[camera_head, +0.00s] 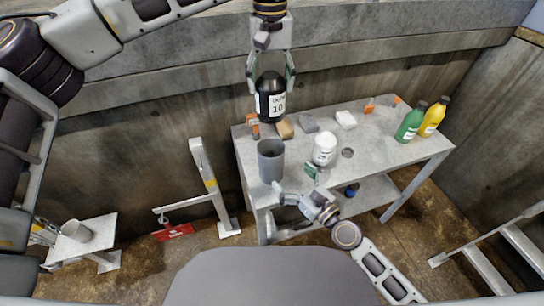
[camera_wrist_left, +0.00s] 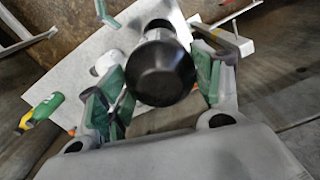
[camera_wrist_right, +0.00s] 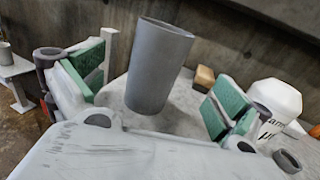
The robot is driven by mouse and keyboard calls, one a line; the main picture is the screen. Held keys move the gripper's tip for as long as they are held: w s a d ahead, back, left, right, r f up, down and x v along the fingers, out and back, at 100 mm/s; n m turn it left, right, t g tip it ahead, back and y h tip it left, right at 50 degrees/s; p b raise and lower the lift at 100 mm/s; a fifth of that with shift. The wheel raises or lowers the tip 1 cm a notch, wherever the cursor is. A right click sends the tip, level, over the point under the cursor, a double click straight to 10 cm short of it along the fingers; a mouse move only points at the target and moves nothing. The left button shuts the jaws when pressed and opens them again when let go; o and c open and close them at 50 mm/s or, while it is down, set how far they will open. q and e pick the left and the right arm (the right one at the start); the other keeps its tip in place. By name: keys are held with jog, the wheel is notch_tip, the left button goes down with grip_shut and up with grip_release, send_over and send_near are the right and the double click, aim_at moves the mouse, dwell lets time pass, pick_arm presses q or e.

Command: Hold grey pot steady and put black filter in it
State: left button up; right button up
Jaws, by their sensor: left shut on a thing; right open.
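The black filter (camera_head: 271,97), a black cylinder with a white label, hangs upright in my left gripper (camera_head: 271,84). It is above the table and apart from the grey pot. In the left wrist view the filter's dark end (camera_wrist_left: 163,70) shows between the fingers. The grey pot (camera_head: 271,160) stands upright at the table's left front corner, below the filter. My right gripper (camera_head: 295,178) is open just in front of the pot. In the right wrist view the pot (camera_wrist_right: 158,65) stands between the spread fingers, with gaps on both sides. The inside of the pot is mostly hidden.
A white bottle (camera_head: 324,149) stands right of the pot. Small blocks, including a tan one (camera_head: 285,129) and a white one (camera_head: 346,120), lie behind. Green (camera_head: 411,121) and yellow (camera_head: 434,117) bottles stand at the table's right end. A concrete wall rises behind the grey table (camera_head: 385,150).

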aim_at(264, 148)
jog(key=shift+x, duration=5.3)
jog(key=c, duration=1.1)
pick_arm(q)
jog(key=f, duration=0.3)
jog(key=s+f, duration=0.1)
jog(key=f, duration=0.4)
jog(key=shift+s+a+f, duration=0.15)
jog(key=shift+s+f, duration=0.05)
jog(key=shift+f, duration=0.2)
pick_arm(e)
jog(key=shift+c, duration=0.3)
pick_arm(q)
jog(key=shift+w+f+n, duration=0.1)
jog(key=shift+f+n, duration=0.1)
jog(key=shift+n, duration=0.8)
jog(key=n, duration=0.2)
jog(key=w+n, duration=0.1)
jog(key=n, duration=0.1)
jog(key=shift+r+n, duration=0.1)
jog(key=shift+n, duration=0.3)
jog(key=shift+w+d+n, duration=0.1)
jog(key=shift+d+n, duration=0.1)
jog(key=shift+n, duration=0.8)
